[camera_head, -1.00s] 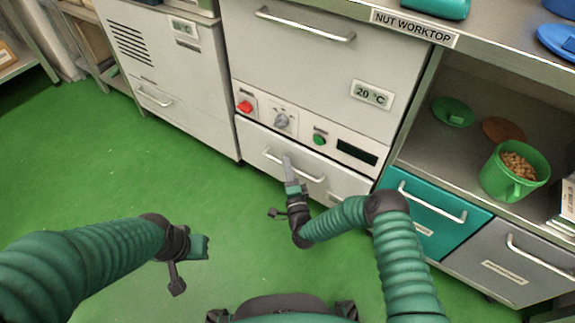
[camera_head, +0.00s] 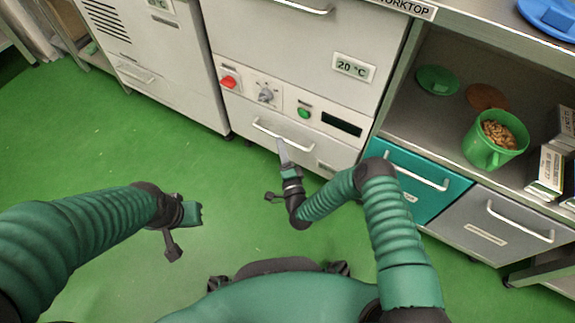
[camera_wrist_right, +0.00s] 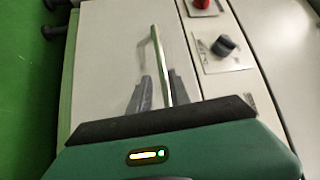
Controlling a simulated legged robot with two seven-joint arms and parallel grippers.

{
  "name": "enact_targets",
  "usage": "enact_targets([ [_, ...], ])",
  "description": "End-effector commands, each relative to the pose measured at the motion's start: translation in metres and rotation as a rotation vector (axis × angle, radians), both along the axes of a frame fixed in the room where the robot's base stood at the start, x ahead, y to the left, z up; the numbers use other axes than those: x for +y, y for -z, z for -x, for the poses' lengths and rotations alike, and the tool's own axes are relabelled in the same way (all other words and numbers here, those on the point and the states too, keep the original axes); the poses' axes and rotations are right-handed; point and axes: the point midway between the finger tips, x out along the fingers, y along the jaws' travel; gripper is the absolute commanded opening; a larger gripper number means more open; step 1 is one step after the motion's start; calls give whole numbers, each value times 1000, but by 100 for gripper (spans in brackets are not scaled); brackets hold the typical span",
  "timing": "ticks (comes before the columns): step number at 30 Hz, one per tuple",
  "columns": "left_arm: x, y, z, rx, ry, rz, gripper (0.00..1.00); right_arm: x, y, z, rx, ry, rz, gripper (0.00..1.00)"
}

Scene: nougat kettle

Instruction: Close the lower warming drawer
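The lower warming drawer (camera_head: 326,153) is the pale front with a bar handle (camera_head: 283,135), below the control panel. Its front looks close to the cabinet face; I cannot tell exactly how far it stands out. My right gripper (camera_head: 283,150) is at the handle. In the right wrist view, the fingers (camera_wrist_right: 160,92) stand apart on either side of the handle bar (camera_wrist_right: 161,60), with a gap on the left finger's side. The bar runs close to the right finger; contact is unclear. My left gripper (camera_head: 194,213) is over the floor at left, away from the drawer; its fingers are too small to judge.
The control panel (camera_head: 285,104) with red and green buttons and a knob is just above the drawer. A teal drawer (camera_head: 405,180) and a grey drawer (camera_head: 490,228) are at right, below a shelf with a green mug (camera_head: 493,140). The green floor (camera_head: 120,150) at left is clear.

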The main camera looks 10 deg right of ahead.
Motion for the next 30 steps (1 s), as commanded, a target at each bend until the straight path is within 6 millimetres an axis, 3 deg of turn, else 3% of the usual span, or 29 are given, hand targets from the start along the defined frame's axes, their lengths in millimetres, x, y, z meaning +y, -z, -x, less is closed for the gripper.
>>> enact_targets([
  [1,0,-18,0,0,0,0,0,-1,-5,16,8,-2,-1,22],
  [3,0,-28,0,-1,0,0,0,-4,-2,37,8,-2,0,22],
  [9,0,-50,0,0,0,0,0,-10,7,90,6,-3,-1,22],
  [12,0,-55,0,0,0,0,0,-12,11,107,4,-4,-1,22],
  [17,0,-57,0,0,0,0,0,-14,15,118,0,-3,-1,22],
  [30,0,-57,0,0,0,0,0,-13,14,116,2,-8,4,22],
])
